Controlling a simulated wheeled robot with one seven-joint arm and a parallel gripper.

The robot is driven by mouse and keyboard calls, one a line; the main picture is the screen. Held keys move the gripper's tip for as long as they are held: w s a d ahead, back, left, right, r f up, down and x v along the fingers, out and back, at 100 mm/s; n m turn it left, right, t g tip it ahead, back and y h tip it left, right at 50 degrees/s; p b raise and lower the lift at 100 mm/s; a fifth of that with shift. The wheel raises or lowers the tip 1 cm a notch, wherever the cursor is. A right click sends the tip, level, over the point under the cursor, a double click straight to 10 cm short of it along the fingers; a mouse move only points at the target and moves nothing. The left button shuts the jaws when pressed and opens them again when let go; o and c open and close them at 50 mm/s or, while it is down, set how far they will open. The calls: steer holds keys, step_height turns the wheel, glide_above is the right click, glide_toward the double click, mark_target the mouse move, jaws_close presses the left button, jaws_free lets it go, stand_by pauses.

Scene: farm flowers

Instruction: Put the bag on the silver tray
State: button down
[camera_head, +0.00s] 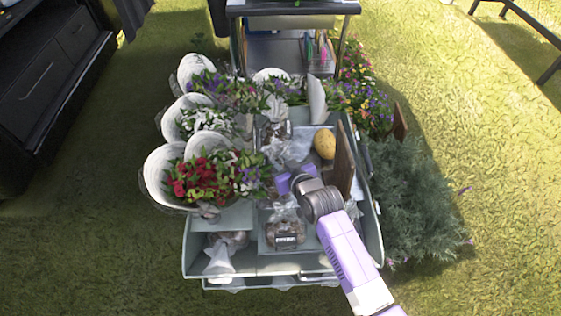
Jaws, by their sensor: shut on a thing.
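A clear bag (285,231) with brown contents and a dark label is at the front middle of the stand, just below my gripper. My gripper (284,186), purple, is shut at the bag's gathered top; its wrist partly hides the grip. I cannot tell whether the bag is lifted or touching the surface below. A pale silver-grey tray (308,136) lies behind my gripper, with a yellow oval fruit (324,143) at its right. A second clear bag (275,131) with brown contents stands at that tray's left side.
Paper-wrapped bouquets (192,180) crowd the left side of the stand. Another bag (229,241) sits low at front left. An upright brown board (342,160) stands right of my gripper. Bushy green plants (415,195) flank the stand's right side.

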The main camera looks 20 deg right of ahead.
steer(key=c, duration=1.6)
jaws_free()
steer(key=shift+f, duration=0.15)
steer(key=o, duration=0.5)
steer(key=shift+r, duration=0.25)
steer(key=p+v, duration=0.2)
steer(key=v, duration=1)
steer(key=shift+p, duration=0.3)
steer(key=shift+s, duration=0.1)
